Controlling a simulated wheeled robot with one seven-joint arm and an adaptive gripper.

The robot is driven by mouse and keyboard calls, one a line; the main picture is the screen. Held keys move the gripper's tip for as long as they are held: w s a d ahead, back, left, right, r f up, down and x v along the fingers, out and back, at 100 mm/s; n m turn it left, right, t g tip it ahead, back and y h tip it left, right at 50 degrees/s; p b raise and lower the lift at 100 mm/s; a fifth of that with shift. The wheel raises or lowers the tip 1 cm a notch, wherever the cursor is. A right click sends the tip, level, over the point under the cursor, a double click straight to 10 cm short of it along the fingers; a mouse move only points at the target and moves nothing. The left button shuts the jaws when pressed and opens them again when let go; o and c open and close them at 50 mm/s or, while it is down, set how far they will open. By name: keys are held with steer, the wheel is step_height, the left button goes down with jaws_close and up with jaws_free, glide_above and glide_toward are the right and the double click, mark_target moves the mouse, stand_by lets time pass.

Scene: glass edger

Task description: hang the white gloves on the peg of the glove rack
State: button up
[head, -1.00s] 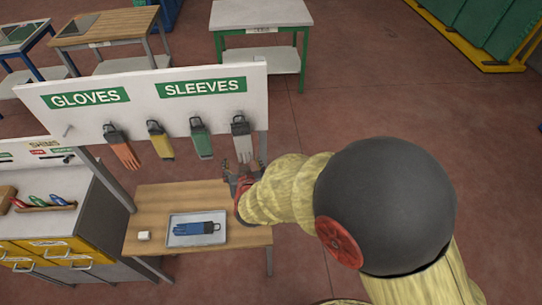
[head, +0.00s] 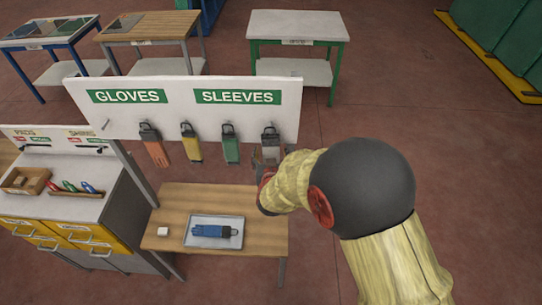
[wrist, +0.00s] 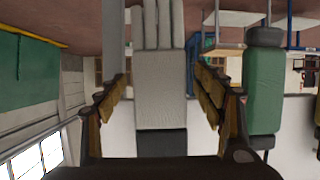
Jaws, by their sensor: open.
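The white gloves (head: 270,146) hang fingers down from a dark cuff at the right end of the glove rack (head: 180,123), beside the SLEEVES sign (head: 237,97). In the wrist view, the white gloves (wrist: 160,75) lie between the two spread fingers of my gripper (wrist: 163,95), with a gap on each side. My gripper (head: 267,168) is open at the gloves and partly hidden by my arm in the head view. A bare peg (head: 105,125) sticks out at the rack's left end, below the GLOVES sign (head: 130,96).
Orange gloves (head: 155,148), a yellow item (head: 191,145) and a green sleeve (head: 230,147) hang left of the white gloves. Below, a wooden table (head: 173,200) holds a tray (head: 190,244) with blue gloves (head: 210,231) and a small white block (head: 162,231).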

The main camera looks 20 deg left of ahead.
steer(key=c, duration=0.3)
steer(key=c, duration=1)
steer(key=shift+r, duration=0.2)
steer(key=shift+r, duration=0.35)
steer(key=shift+s+d, duration=0.3)
steer(key=shift+s, duration=0.9)
steer(key=shift+s+d, duration=0.25)
steer(key=shift+s, duration=1)
steer(key=shift+s+d, duration=0.3)
steer(key=shift+s, duration=0.9)
